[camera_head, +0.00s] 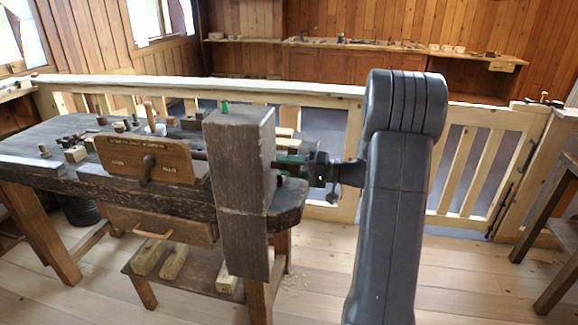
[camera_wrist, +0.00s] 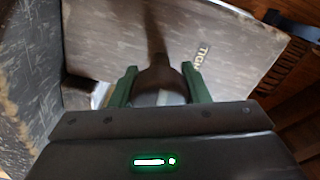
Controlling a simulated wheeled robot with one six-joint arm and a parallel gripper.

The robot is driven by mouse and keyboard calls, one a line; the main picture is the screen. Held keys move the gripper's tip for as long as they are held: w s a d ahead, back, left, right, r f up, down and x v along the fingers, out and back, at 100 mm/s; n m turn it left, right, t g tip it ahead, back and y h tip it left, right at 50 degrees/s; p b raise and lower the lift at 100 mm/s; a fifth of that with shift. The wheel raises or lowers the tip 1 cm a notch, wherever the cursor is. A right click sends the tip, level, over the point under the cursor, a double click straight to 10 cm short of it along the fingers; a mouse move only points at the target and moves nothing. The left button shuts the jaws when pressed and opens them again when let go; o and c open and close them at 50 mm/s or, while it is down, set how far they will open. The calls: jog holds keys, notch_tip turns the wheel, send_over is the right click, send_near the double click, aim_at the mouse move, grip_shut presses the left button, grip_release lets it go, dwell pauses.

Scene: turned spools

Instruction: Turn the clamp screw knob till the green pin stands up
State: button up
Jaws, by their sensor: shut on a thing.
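The green pin (camera_head: 224,107) shows at the top of the thick dark wooden post (camera_head: 238,190) in the head view and looks upright. My gripper (camera_head: 290,165) is right of this post, pointing left, its fingertips partly hidden behind the post. In the wrist view my gripper (camera_wrist: 160,88) has its green fingers on both sides of a dark rounded knob (camera_wrist: 158,78) with a pale patch, shut on it. A dark shaft runs away from the knob past a pale board (camera_wrist: 215,35) with partly readable lettering.
A dark workbench (camera_head: 60,170) carries a lettered wooden board (camera_head: 145,157) and several small wooden pieces. A pale wooden railing (camera_head: 330,92) runs behind it. A stool (camera_head: 568,225) stands at the right edge. Open plank floor (camera_head: 310,285) lies in front.

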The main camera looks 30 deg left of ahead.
jog(key=m+p, duration=0.2)
jog(key=m, duration=0.2)
jog(key=shift+m, duration=0.3)
jog(key=m+p, duration=0.2)
jog(key=m, duration=0.1)
jog(key=shift+r+m, duration=0.1)
jog(key=shift+m, duration=0.3)
jog(key=m+p, duration=0.3)
jog(key=m, duration=0.2)
jog(key=shift+p, duration=0.35)
jog(key=shift+d+f+m+p, duration=0.1)
jog(key=shift+f+m+p, duration=0.1)
jog(key=shift+m+p, duration=0.85)
jog(key=shift+m, duration=0.45)
jog(key=shift+f, duration=0.1)
jog(key=o, duration=0.8)
jog(key=shift+c, duration=0.2)
jog(key=shift+o, duration=1.1)
jog(key=shift+w+d, duration=0.1)
jog(key=shift+d, duration=0.1)
jog(key=shift+a, duration=0.1)
